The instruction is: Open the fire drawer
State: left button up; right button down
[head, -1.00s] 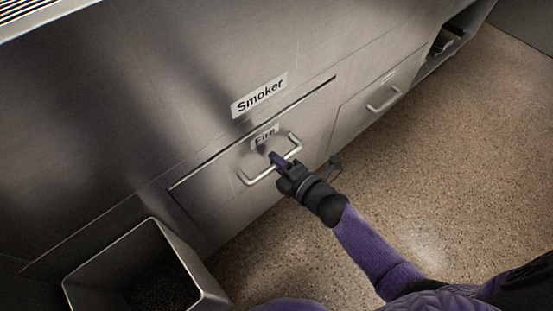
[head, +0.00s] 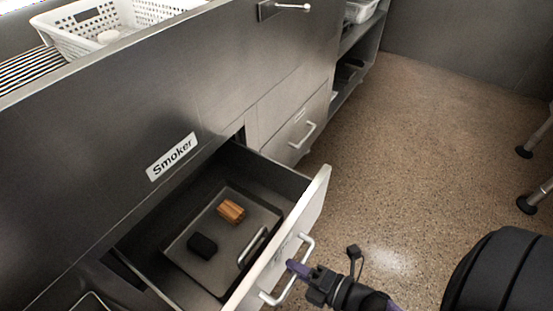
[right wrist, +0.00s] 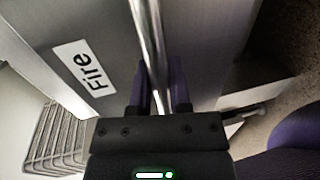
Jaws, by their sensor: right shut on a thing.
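The fire drawer (head: 300,225) stands pulled out below the Smoker label (head: 172,156) in the head view. Its inside shows a dark tray (head: 262,215) with a brown wooden block (head: 231,210) and a black lump (head: 203,246). My right gripper (head: 292,268) is shut on the drawer's bar handle (head: 306,246). In the right wrist view, the handle (right wrist: 150,45) runs between the fingers of the gripper (right wrist: 160,85), beside the Fire label (right wrist: 85,77). My left gripper is not in view.
A closed drawer with a handle (head: 303,137) is right of the open one. A white perforated basket (head: 130,22) sits on top of the unit. Open floor (head: 400,140) lies to the right; stool-like legs (head: 540,195) stand at the right edge.

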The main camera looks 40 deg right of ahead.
jog(key=f+v, duration=0.1)
jog(key=v, duration=0.5)
jog(key=shift+s+f, duration=0.2)
jog(key=shift+s, duration=0.1)
jog(key=shift+d, duration=0.1)
jog(key=c, duration=0.6)
grip_release()
jog(key=p+v, duration=0.2)
jog(key=v, duration=0.8)
